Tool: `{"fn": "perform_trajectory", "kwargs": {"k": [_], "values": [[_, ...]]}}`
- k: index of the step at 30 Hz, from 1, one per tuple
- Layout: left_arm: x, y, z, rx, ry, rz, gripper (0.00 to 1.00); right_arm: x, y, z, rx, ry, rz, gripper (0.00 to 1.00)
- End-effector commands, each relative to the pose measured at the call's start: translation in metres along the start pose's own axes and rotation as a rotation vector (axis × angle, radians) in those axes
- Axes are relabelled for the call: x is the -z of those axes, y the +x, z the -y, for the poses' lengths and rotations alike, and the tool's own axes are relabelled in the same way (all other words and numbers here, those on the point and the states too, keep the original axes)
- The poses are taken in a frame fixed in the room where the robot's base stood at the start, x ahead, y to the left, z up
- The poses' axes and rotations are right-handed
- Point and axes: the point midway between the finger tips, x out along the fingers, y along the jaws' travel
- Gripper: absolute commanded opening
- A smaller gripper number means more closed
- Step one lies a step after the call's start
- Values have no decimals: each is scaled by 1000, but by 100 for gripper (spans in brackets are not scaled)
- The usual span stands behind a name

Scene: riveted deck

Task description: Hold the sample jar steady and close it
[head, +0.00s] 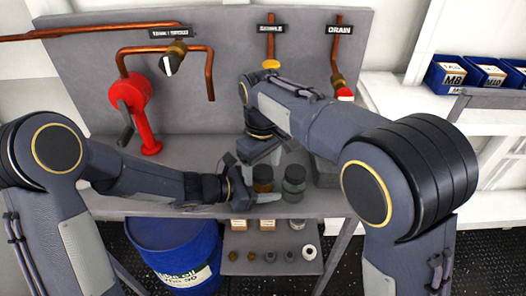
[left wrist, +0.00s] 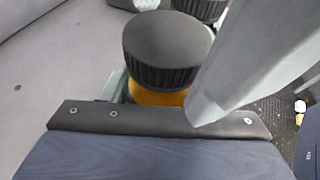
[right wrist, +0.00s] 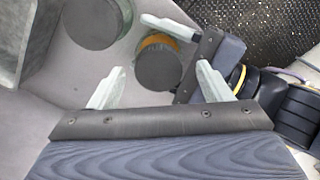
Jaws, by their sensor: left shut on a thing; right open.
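The sample jar, amber with a ribbed black lid on top, stands upright on the grey bench in the head view (head: 263,184). The amber body shows under the lid in the left wrist view (left wrist: 155,96), and the lid (right wrist: 158,66) shows from above in the right wrist view. My left gripper (head: 258,193) is shut on the jar's body, low, from the left. My right gripper (head: 264,158) is open just above the jar, its fingers (right wrist: 158,90) apart and pointing down near the lid. I cannot tell how tightly the lid is seated.
A second dark-lidded jar (head: 293,184) stands just right of the sample jar. A grey block (head: 325,172) is further right. A red valve body (head: 132,100) and copper pipes are at the back. A lower shelf (head: 268,268) holds several small parts beside a blue drum (head: 178,255).

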Motion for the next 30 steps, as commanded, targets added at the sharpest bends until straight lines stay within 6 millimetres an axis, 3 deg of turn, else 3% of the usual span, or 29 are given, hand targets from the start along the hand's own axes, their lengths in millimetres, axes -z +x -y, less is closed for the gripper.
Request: {"fn": "perform_trajectory", "kwargs": {"k": [15,21,29,30], "values": [[0,0,0,0,0,1,0,0,-98,-2,-4,4,-5,72],[0,0,0,0,0,1,0,0,-114,-2,-3,3,-3,72],[0,0,0,0,0,0,0,-1,-115,-2,-3,4,-2,72],[0,0,0,0,0,0,55,-1,-115,-2,-3,4,-2,72]]}}
